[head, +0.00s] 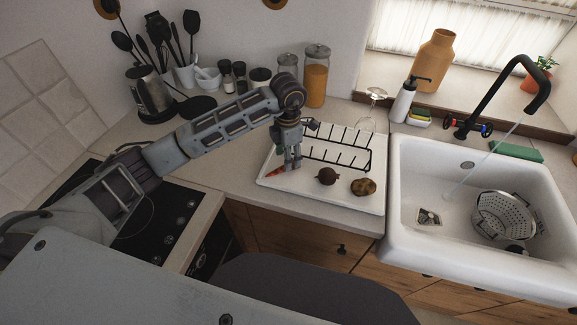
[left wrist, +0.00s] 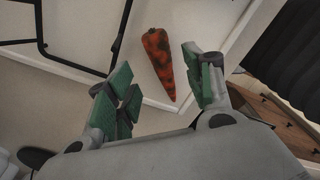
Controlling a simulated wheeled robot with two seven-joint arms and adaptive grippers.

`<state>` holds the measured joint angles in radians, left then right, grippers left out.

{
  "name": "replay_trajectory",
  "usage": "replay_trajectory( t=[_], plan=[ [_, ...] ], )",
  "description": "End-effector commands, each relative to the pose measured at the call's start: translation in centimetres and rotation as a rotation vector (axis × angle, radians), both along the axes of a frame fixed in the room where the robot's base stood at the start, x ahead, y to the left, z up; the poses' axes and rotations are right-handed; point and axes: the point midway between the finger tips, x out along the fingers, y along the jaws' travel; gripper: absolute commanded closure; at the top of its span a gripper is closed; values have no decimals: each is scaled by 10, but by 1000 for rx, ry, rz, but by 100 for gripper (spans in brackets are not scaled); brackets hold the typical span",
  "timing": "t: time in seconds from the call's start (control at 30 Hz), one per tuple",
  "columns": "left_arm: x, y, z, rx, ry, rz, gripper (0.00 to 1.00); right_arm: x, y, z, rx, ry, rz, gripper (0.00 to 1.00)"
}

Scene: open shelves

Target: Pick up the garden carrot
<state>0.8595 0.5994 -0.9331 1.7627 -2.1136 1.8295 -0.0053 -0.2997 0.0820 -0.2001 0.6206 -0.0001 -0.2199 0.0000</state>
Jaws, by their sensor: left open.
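An orange-red carrot with dark patches (left wrist: 158,62) lies on the white drying tray (head: 325,198). In the head view only a small part of the carrot (head: 275,171) shows at the tray's left edge, beside my gripper. My left gripper (head: 292,168) points down over the left part of the tray. In the left wrist view its green-padded fingers (left wrist: 158,88) are spread wide and empty, with the carrot's narrow tip between them and its thicker end beyond them. My right gripper is not in view.
A black wire rack (head: 340,145) stands on the tray behind my gripper. A dark round vegetable (head: 327,176) and a brown lumpy one (head: 363,187) lie to the right. The white sink (head: 400,165) holds a colander (head: 505,215). Jars and utensils line the wall.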

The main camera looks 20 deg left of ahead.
Motion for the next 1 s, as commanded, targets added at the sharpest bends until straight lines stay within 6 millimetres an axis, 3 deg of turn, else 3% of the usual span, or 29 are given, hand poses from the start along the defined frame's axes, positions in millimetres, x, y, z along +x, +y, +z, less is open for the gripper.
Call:
replay_trajectory(
  t=[0.4,0.93,1.0],
  plan=[
    [-2,-2,-36,-1,1,0,48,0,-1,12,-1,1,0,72],
    [-2,-2,-38,-1,-1,0,48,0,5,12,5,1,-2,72],
    [-2,-2,-38,-1,-1,0,57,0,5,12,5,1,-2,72]
  ],
)
